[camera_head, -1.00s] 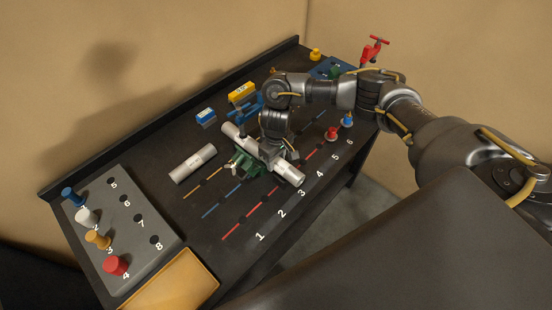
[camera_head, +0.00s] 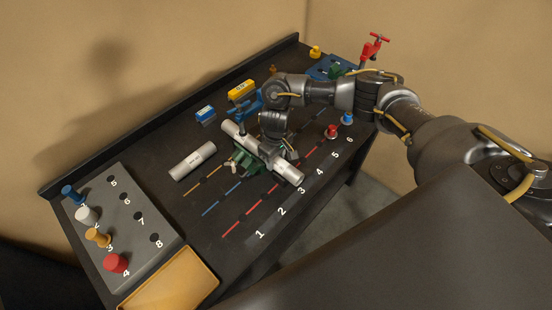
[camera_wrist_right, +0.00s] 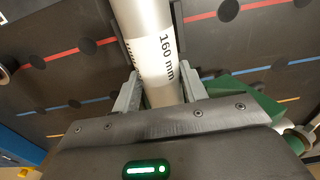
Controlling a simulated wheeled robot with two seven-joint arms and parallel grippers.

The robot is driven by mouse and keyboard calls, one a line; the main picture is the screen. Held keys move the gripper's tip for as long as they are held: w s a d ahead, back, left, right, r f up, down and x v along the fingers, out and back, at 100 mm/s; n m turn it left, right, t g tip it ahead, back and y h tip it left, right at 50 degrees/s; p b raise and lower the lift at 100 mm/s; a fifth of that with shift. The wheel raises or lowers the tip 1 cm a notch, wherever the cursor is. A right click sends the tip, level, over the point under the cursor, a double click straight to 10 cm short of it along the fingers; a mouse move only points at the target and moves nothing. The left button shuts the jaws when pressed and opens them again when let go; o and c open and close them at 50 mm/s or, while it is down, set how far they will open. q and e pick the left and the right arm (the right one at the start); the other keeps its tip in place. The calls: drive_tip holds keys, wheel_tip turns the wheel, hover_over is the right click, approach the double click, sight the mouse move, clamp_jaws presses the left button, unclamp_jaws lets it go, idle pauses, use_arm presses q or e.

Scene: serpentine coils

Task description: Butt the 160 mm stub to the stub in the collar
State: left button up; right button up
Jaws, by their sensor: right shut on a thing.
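My right gripper (camera_head: 272,155) is shut on the white 160 mm stub (camera_head: 289,171). In the right wrist view the stub (camera_wrist_right: 148,40) with its "160 mm" print lies between the two fingers (camera_wrist_right: 160,92). The green collar (camera_head: 243,161) is just left of and below the gripper; green parts (camera_wrist_right: 238,92) also show in the wrist view. A white stub end (camera_head: 231,130) sticks out on the far side, roughly in line with the held stub. The gripper hides the place between them, so I cannot tell whether they touch. My left gripper is not in view.
Another white stub (camera_head: 193,161) lies loose left of the collar. A grey peg board (camera_head: 135,240) with coloured pegs stands at the left, a yellow tray (camera_head: 178,283) in front. Blue and yellow blocks (camera_head: 205,114) are behind. Red and blue knobs (camera_head: 332,131) stand at the right.

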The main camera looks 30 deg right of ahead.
drive_tip(key=shift+w+a, duration=0.15)
drive_tip(key=shift+w, duration=0.2)
idle(0.4)
drive_tip(key=o, duration=1.3)
wheel_tip(320, 180, up, 11)
drive_tip(key=shift+p, duration=0.3)
drive_tip(key=shift+f, duration=0.1)
